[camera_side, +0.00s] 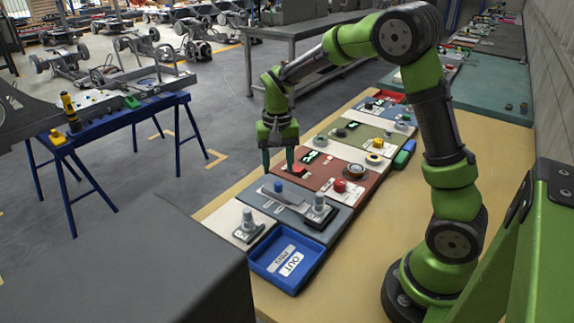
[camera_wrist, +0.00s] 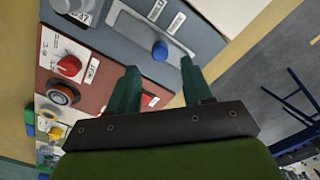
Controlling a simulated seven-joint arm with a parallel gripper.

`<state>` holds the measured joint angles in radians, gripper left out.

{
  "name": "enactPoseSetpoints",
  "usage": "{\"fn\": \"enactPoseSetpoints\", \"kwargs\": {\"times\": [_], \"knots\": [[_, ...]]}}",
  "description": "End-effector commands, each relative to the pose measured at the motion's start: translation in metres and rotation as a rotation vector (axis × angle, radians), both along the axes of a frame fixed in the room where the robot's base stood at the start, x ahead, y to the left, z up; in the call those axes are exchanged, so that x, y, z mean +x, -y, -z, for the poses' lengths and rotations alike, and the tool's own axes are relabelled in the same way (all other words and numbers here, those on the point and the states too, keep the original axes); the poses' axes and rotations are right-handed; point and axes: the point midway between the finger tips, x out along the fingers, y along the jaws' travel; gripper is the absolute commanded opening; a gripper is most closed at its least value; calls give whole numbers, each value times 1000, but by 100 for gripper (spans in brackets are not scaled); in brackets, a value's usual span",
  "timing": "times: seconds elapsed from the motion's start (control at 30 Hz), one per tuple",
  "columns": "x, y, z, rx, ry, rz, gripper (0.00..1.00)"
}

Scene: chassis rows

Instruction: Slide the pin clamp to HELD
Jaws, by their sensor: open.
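A blue knob (camera_side: 278,187), which looks like the pin clamp's slider, stands on a light grey plate (camera_side: 290,201) set on a dark grey panel. In the wrist view the blue knob (camera_wrist: 160,50) sits at one end of the plate's slot, beside two small white labels that I cannot read. My gripper (camera_side: 278,168) is open and empty, pointing down. In the wrist view the knob shows just beyond the gap between my fingertips (camera_wrist: 158,66), with no visible contact.
A grey upright knob (camera_side: 319,200) stands right of the plate, and another (camera_side: 248,218) stands on the nearer white panel. A red knob (camera_side: 340,185) sits on the red panel behind. A blue tray (camera_side: 262,267) lies at the near end. The wooden table is clear towards my base.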

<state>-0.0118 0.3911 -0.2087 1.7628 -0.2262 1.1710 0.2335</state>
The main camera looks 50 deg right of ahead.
Motion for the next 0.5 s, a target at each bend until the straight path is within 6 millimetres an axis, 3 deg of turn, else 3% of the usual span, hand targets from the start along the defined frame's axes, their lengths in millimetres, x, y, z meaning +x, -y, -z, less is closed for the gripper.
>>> {"fn": "enactPoseSetpoints", "kwargs": {"times": [0.2, 0.5], "knots": [[0, 0, 39, 1, -3, 1, 50], [0, 0, 56, 1, 1, 0, 50]]}}
